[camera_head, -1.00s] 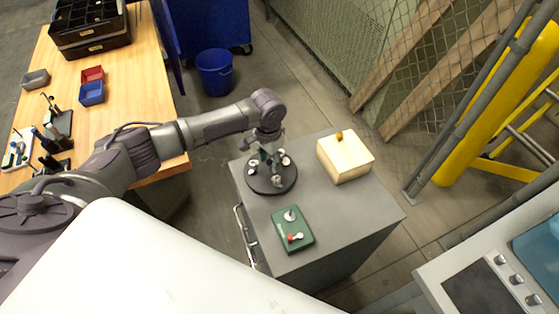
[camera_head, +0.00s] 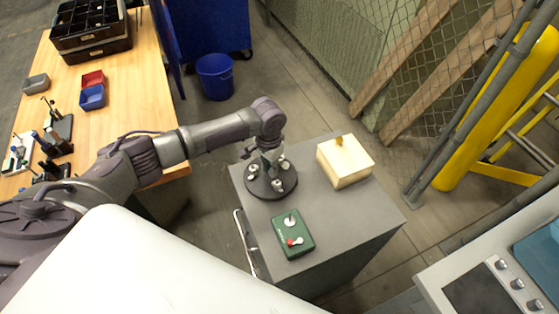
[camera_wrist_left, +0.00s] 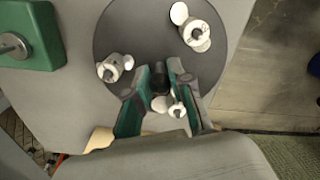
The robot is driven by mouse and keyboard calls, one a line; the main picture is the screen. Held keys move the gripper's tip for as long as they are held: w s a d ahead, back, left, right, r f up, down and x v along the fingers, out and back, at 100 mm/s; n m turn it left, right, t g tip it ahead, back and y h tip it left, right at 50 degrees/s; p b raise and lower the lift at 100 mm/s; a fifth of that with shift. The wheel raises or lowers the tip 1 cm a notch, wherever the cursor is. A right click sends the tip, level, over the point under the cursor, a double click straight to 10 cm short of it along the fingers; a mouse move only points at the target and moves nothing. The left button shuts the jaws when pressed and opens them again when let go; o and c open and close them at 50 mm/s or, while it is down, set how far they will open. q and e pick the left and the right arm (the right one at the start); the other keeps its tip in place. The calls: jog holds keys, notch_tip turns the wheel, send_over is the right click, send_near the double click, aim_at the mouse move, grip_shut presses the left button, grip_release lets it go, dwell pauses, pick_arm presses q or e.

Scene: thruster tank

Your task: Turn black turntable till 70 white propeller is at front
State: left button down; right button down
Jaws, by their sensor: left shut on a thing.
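The black turntable (camera_head: 264,192) is a round dark disc on the grey cabinet. It fills the upper middle of the left wrist view (camera_wrist_left: 130,40). Several white propellers on small grey holders stand around it: one at right (camera_head: 284,164), one at left (camera_head: 252,170), one at front (camera_head: 278,185). The left wrist view also shows white propellers (camera_wrist_left: 196,36) on the disc. No numbers are readable. My left gripper (camera_head: 268,168) points down over the middle of the disc, its fingers (camera_wrist_left: 172,82) shut on the turntable's dark central part, mostly hidden between them. My right gripper is not in view.
A cream box (camera_head: 345,165) with a yellowish knob stands behind right. The wooden workbench (camera_head: 140,95) is at left, a blue bin (camera_head: 215,77) behind on the floor.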

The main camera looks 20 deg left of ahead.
pick_arm(q)
jog(key=shift+n+p, duration=1.6)
jog(key=shift+n+p, duration=1.65)
jog(key=shift+n, duration=0.05)
